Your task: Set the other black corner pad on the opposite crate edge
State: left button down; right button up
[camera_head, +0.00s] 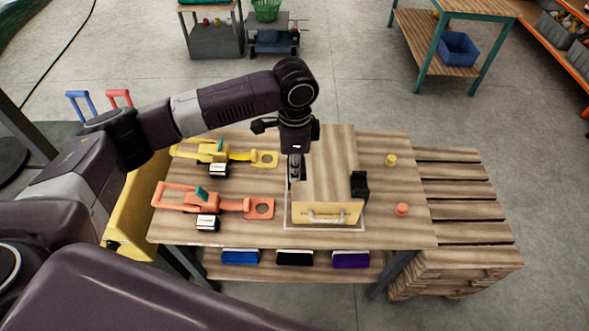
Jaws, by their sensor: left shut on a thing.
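The wooden crate (325,211) stands on the worktable inside a pale outline, with a rope handle on its front. One black corner pad (359,186) sits on the crate's right edge. My left gripper (296,172) points down at the crate's left edge and is shut on the other black corner pad. That pad is mostly hidden by the fingers, so I cannot tell whether it touches the crate edge. My right gripper is not in view.
On the table's left lie a yellow tool (222,153) and an orange tool (215,201), each near a small labelled block. A yellow knob (391,160) and an orange knob (401,209) stand on the right. Stacked pallets (465,215) adjoin the table's right side.

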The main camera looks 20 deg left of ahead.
pick_arm(q)
jog(key=shift+f+b, duration=1.3)
jog(key=shift+f, duration=1.25)
jog(key=shift+f+b, duration=0.35)
jog(key=shift+f, duration=0.7)
jog(key=c, duration=2)
grip_release()
jog(key=shift+o, duration=0.2)
